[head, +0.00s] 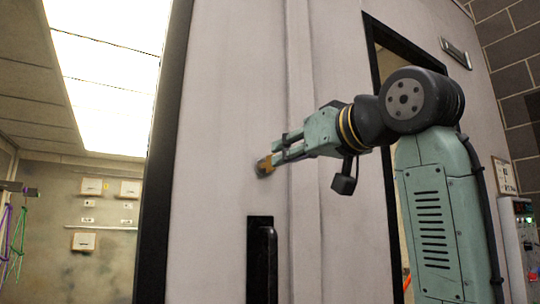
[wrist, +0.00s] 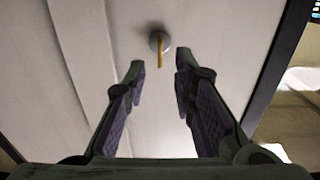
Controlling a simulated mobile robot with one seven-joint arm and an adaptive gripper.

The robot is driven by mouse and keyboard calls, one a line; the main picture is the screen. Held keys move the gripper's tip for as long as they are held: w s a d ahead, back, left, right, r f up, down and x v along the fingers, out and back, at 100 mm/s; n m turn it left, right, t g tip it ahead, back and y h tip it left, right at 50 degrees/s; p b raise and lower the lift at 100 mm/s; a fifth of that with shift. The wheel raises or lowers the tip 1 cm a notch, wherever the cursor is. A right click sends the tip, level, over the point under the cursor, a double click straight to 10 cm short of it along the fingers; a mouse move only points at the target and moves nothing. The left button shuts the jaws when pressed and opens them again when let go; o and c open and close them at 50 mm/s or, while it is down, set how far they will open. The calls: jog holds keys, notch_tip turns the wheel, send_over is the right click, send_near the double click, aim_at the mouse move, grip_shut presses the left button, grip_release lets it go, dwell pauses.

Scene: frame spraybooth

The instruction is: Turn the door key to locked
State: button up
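The yellow door key (wrist: 160,54) sticks out of a round grey lock (wrist: 156,38) on the pale door (head: 226,120). In the wrist view the key's flat bow looks lined up with the picture's vertical. In the head view the key (head: 265,163) shows as a small orange-yellow piece at my fingertips. My gripper (wrist: 160,72) is open, with one finger on each side of the key's line and a gap to both. The key appears just ahead of the fingertips. Whether either finger touches it in the head view (head: 280,155) is hard to tell.
A black pull handle (head: 264,260) stands on the door below the lock. A dark door edge (head: 165,150) runs at left, with a lit booth beyond it. A dark-framed opening (head: 385,60) and a wall box (head: 515,235) lie to the right.

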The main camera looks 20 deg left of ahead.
aim_at(267, 164)
jog(key=p+x, duration=0.1)
jog(key=x, duration=0.6)
jog(key=shift+p, duration=0.4)
jog(key=shift+c, duration=0.5)
grip_shut()
